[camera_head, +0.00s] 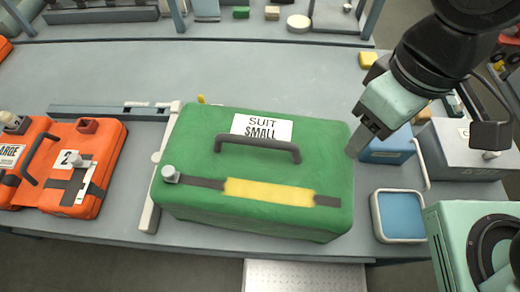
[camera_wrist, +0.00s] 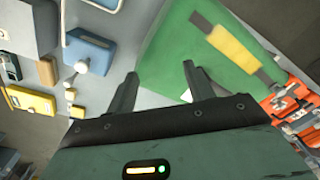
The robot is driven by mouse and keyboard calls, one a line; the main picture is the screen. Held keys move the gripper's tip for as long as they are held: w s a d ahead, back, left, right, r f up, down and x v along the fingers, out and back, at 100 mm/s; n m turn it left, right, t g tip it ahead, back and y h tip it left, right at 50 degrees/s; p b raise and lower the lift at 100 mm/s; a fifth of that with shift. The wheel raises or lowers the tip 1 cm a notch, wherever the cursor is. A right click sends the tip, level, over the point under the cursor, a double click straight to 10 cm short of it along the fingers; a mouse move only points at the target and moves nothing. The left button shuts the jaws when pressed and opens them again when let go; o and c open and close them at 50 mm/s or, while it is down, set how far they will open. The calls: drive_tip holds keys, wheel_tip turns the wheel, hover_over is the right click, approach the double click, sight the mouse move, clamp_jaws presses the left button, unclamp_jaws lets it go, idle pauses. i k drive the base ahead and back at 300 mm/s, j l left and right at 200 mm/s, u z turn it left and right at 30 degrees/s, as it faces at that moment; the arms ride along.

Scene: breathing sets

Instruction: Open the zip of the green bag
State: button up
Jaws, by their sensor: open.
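The green bag (camera_head: 205,135) lies on the table with a "SUIT SMALL" label (camera_head: 262,127) and a dark handle (camera_head: 257,141) on top. A dark strip with a yellow middle (camera_head: 268,192) runs along its near side. A grey knob (camera_head: 171,174) sits at the strip's left end. My gripper (camera_head: 357,146) is open and empty by the bag's right end, far from the knob. In the wrist view, my gripper (camera_wrist: 160,72) points toward the green bag (camera_wrist: 172,55), whose yellow strip part (camera_wrist: 232,47) shows at the upper right. I cannot tell whether a finger touches the bag.
Orange bags (camera_head: 100,140) lie at the left. A pale rail (camera_head: 154,190) runs beside the green bag's left end. A blue box (camera_head: 390,147), a blue-topped tray (camera_head: 399,216) and a grey case (camera_head: 455,150) stand at the right.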

sight(168, 172)
drive_tip(key=k+l+u, duration=0.1)
drive_tip(key=u, duration=0.4)
drive_tip(key=k+l+u, duration=0.1)
drive_tip(key=u, duration=0.4)
drive_tip(key=k+u, duration=0.15)
drive_tip(key=u, duration=0.35)
drive_tip(key=j+u, duration=0.1)
drive_tip(key=j, duration=0.15)
drive_tip(key=i+j+u, duration=0.15)
